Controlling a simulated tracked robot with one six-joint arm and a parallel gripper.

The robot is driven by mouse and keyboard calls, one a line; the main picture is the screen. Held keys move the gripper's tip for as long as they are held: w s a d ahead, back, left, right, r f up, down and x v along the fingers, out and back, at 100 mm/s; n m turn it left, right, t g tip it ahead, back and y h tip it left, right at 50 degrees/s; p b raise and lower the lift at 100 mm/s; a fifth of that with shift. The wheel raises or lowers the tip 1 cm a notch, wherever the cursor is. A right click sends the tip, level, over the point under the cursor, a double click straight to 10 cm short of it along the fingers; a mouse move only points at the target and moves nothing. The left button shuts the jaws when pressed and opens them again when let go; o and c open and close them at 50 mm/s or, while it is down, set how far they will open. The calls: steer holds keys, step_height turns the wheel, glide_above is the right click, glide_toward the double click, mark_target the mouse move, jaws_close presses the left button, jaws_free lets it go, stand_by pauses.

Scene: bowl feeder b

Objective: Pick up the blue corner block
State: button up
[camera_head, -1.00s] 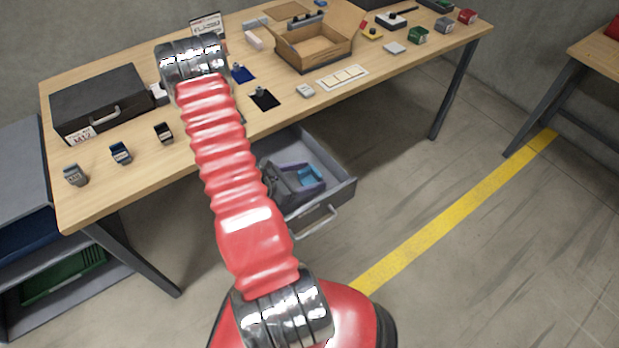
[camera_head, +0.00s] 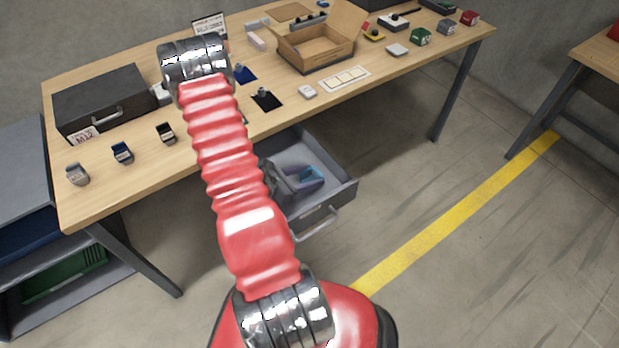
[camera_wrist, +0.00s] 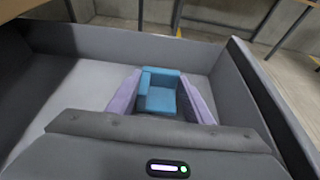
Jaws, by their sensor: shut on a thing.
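The blue corner block (camera_wrist: 160,92) is in the open grey drawer (camera_wrist: 80,90) under the workbench. In the wrist view it sits between the two purple-grey fingers of my gripper (camera_wrist: 160,103), with a finger against each side. My gripper is shut on it. In the head view my gripper (camera_head: 300,182) is inside the drawer, and only a small part of the blue block (camera_head: 308,173) shows. The rest is hidden by the fingers. I cannot tell whether the block touches the drawer floor.
The drawer walls stand close around my gripper, and its handle (camera_head: 318,223) is at the front. The workbench top (camera_head: 215,150) lies above, with a black case (camera_head: 100,98), an open cardboard box (camera_head: 318,52) and several small parts. The floor in front is clear.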

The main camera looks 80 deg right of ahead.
step_height(320, 180, up, 10)
stand_by(0.7)
